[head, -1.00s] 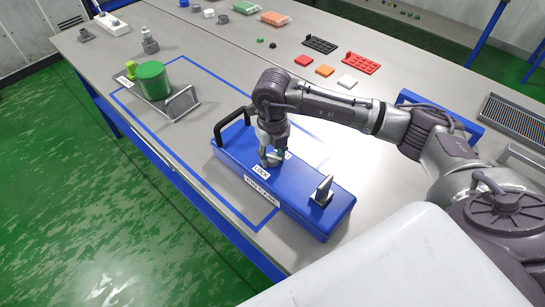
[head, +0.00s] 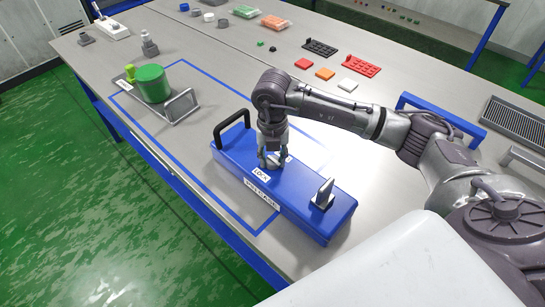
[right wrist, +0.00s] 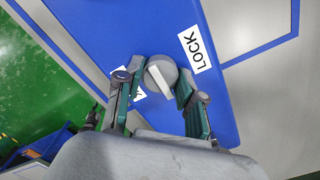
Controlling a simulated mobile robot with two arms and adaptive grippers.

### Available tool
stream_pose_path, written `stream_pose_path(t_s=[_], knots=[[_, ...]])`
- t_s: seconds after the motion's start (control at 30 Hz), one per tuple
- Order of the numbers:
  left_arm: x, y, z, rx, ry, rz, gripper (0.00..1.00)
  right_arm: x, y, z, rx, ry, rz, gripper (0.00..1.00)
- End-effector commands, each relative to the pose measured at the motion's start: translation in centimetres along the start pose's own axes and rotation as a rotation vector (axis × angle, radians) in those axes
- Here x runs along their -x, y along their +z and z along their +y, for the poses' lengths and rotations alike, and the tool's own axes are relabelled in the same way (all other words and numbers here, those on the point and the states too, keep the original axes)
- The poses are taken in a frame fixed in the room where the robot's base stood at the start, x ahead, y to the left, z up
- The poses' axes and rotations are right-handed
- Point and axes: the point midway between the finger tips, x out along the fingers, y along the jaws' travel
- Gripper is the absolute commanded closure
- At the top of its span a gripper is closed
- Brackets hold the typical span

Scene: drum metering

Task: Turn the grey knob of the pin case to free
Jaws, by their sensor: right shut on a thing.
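The blue pin case (head: 240,163) lies on the grey table with a black handle at its far left end. Its round grey knob (right wrist: 162,73) has a pale raised bar. My right gripper (head: 272,161) points down over the case, and its fingers (right wrist: 160,82) are closed on the knob from both sides. A white LOCK label (right wrist: 195,50) is to the right of the knob in the wrist view. A second label (right wrist: 139,93) is mostly hidden by a finger, so its word cannot be read. My left gripper is out of view.
A grey upright lever (head: 323,193) stands on the case's near end. A green cylinder (head: 153,84) sits on a grey tray with a handle at the left. Small coloured parts (head: 324,70) lie at the back.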

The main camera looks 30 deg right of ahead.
Motion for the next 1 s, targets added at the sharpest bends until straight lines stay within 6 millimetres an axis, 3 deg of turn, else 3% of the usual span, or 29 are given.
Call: stream_pose_path(t_s=[0.2,0.23,0.37,0.77,1.0], knots=[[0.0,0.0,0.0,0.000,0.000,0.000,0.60,0.1,0.1,0.1,-0.001,0.003,-0.002,0.97],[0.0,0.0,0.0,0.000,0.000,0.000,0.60,0.1,0.1,0.1,-0.001,0.003,-0.002,0.60],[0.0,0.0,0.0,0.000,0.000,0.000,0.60,0.1,0.0,0.1,0.000,0.003,-0.001,0.39],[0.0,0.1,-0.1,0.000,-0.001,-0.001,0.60,0.6,0.0,0.1,0.001,0.002,0.000,0.37],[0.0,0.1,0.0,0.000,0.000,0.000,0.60,4.8,0.1,0.1,0.002,0.005,-0.005,0.37]])
